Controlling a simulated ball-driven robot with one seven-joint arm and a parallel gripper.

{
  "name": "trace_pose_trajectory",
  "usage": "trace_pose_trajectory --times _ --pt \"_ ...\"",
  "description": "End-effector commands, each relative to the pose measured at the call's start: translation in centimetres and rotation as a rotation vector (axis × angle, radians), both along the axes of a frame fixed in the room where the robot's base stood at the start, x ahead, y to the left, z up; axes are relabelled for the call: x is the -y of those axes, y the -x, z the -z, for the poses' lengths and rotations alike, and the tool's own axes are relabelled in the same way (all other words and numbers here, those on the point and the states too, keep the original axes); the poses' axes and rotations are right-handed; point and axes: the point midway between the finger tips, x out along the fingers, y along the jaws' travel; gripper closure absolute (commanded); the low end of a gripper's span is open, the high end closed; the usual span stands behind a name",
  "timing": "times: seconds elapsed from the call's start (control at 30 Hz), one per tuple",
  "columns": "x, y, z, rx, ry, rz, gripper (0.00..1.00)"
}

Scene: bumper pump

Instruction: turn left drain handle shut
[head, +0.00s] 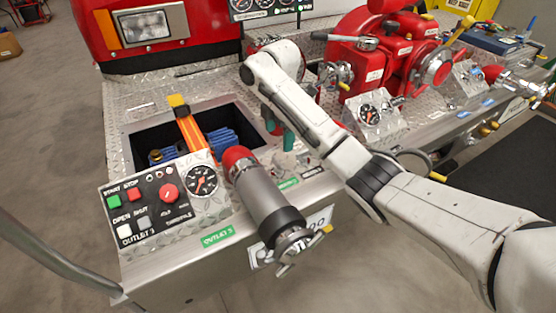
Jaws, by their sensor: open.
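My arm reaches in from the lower right of the head view and bends down at its far end. My gripper (280,134), with dark green fingers, points down just right of the open bin and is partly hidden behind my arm. It seems open. Below its fingers is a small grey metal fitting (284,160) on the deck, by a green label (288,184) and a black label. This may be the left drain handle, but its shape and angle are too small and covered to tell. I cannot tell whether the fingers touch it.
A grey and red outlet pipe (265,198) sticks out over the bumper's front edge. Left of it is a control panel (150,207) with buttons and a gauge. A recessed bin (142,133) holds blue hose and an orange strap. A red pump (385,60) stands to the right.

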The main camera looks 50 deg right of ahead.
Motion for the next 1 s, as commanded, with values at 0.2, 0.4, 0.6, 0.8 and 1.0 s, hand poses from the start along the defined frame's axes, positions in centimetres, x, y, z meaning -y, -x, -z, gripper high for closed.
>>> trace_pose_trajectory --times 0.2,0.4,0.6,0.8,1.0 --pt "-0.1 0.0 3.3 -0.002 -0.003 -0.001 0.06" --pt "0.0 0.1 6.4 -0.004 -0.001 0.001 0.06" --pt "0.0 0.1 9.2 -0.002 -0.001 0.001 0.06" --pt "0.0 0.0 10.5 0.0 0.0 0.0 0.06" --pt "0.0 0.0 10.6 0.0 0.0 0.0 0.06"
